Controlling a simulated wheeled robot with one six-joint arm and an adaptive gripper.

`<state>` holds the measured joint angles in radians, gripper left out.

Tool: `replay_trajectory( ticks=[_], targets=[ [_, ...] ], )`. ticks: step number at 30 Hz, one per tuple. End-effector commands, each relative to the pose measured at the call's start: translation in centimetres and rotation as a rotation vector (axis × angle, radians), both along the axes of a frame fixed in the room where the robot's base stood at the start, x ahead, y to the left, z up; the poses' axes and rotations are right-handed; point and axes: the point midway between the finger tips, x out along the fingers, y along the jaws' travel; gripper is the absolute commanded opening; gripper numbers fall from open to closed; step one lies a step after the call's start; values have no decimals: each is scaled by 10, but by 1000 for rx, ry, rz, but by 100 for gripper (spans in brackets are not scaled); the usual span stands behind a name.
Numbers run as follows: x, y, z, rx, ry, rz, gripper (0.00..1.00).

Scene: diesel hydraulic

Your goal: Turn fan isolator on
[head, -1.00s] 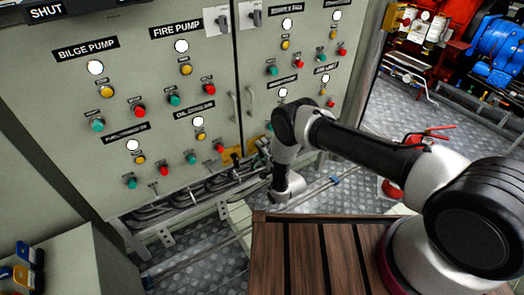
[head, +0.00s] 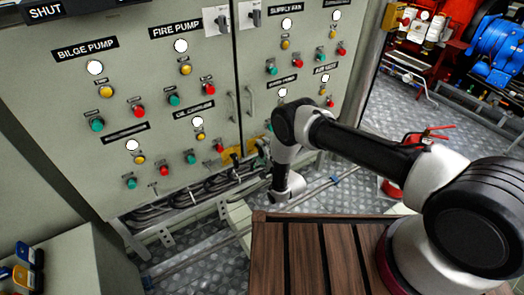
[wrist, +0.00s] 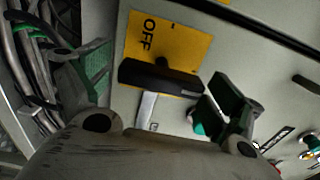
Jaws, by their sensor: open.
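In the wrist view, a black switch handle (wrist: 150,75) sits on a yellow plate (wrist: 190,48) marked OFF. A bare metal piece shows just under the handle. My gripper (wrist: 160,72) is open, with one finger on each side of the handle. The left finger looks apart from the handle's left end. The right finger is close to its right end; I cannot tell whether they touch. In the head view, a yellow plate (head: 230,153) shows low on the grey cabinet, too small to read. My gripper's fingers cannot be made out there.
The grey cabinet (head: 216,110) carries several buttons and lamps. Bundled cables (wrist: 35,65) run left of the plate in the wrist view. A wooden slatted surface (head: 310,255) is below my arm. A red extinguisher (head: 392,188) stands on the floor to the right.

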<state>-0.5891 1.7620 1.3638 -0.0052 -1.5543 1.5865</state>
Motion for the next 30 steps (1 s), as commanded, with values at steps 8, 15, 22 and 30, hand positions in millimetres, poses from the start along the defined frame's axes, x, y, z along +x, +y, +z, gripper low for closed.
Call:
replay_trajectory(
  ticks=[8,15,22,30],
  targets=[
    [-8,-5,0,-1,1,1,93],
    [-50,-34,-1,-2,2,0,93],
    [-86,-58,-1,-1,2,0,93],
    [-99,-67,0,0,0,0,93]
  ],
)
